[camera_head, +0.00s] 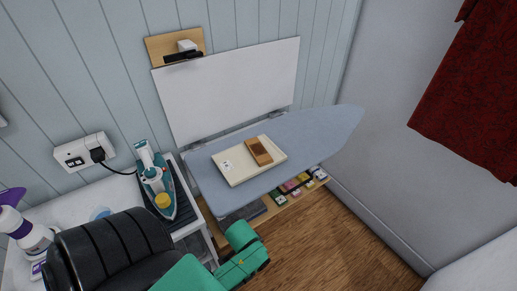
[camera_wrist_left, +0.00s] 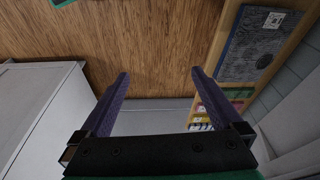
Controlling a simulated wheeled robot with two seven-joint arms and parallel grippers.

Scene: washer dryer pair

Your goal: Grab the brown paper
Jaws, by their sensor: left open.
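The brown paper (camera_head: 259,151) looks like a small flat brown piece with a lighter band. It lies on a cream flat block (camera_head: 238,168) on the blue-grey ironing board (camera_head: 330,122). My left gripper (camera_wrist_left: 159,72) is open and empty in the left wrist view, its two dark purple fingers spread over the wooden floor and shelf area. In the head view my left arm comes in at the lower left, short of the ironing board, and its fingers are hidden. The brown paper is not seen in the wrist view. My right gripper is in neither view.
A teal iron (camera_head: 155,182) stands on a white cabinet left of the board, near a purple-and-white bottle (camera_head: 28,232). A low wooden shelf under the board holds small coloured packs (camera_head: 292,186) and a grey book (camera_wrist_left: 258,45). Wooden floor (camera_head: 330,240) is clear to the right.

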